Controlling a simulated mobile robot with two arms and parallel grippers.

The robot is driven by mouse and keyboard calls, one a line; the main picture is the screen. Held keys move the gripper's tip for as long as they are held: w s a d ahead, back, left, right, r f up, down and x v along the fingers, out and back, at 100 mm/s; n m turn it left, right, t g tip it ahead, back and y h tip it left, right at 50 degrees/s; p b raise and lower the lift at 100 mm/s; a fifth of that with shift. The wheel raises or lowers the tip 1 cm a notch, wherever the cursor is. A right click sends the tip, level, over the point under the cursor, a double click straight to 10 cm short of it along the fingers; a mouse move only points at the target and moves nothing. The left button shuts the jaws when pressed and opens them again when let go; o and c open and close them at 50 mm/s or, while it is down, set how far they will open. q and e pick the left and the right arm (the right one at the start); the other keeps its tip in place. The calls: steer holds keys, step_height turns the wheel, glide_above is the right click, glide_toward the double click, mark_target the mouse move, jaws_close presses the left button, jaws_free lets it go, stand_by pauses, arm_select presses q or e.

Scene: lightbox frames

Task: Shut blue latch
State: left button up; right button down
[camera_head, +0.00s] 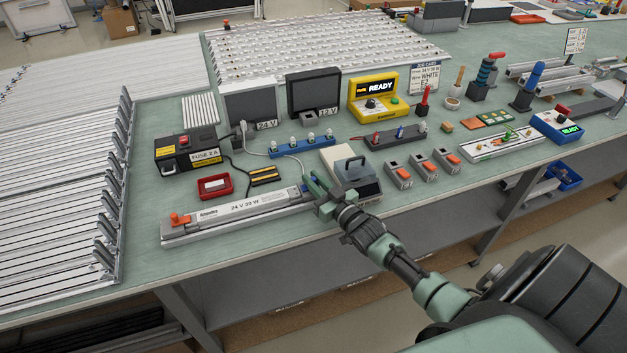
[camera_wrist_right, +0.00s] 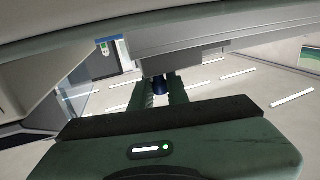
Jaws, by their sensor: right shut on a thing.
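A long grey lightbox frame (camera_head: 215,226) with a white label reading "24 V 30 W" lies along the front edge of the bench. An orange latch (camera_head: 178,218) is at its left end. My right gripper (camera_head: 318,190) is at the frame's right end and covers most of that end. A small blue part, the blue latch (camera_head: 305,188), shows beside the fingers. In the right wrist view, the fingers are closed around a dark blue piece (camera_wrist_right: 159,86) under the grey frame. The latch's exact angle is hidden. My left gripper is not in view.
A grey device with a handle (camera_head: 352,172) stands close behind my right gripper. Several orange-topped switches (camera_head: 422,166) are to its right. A red tray (camera_head: 214,187) and a black fuse box (camera_head: 188,153) stand behind the frame. Rail panels (camera_head: 50,200) fill the left.

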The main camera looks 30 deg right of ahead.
mark_target(303, 188)
steer(key=shift+a, duration=0.1)
stand_by(0.8)
steer(key=shift+w+a, duration=0.15)
steer(key=shift+a, duration=0.5)
steer(key=shift+w+a, duration=0.15)
steer(key=shift+a, duration=0.5)
steer(key=c, duration=1.7)
jaws_free()
steer(key=o, duration=0.3)
steer(key=shift+o, duration=0.2)
steer(key=shift+w+a, duration=0.1)
steer(key=shift+a, duration=0.05)
steer(key=s+b, duration=0.1)
steer(key=s, duration=0.7)
steer(key=shift+w, duration=0.1)
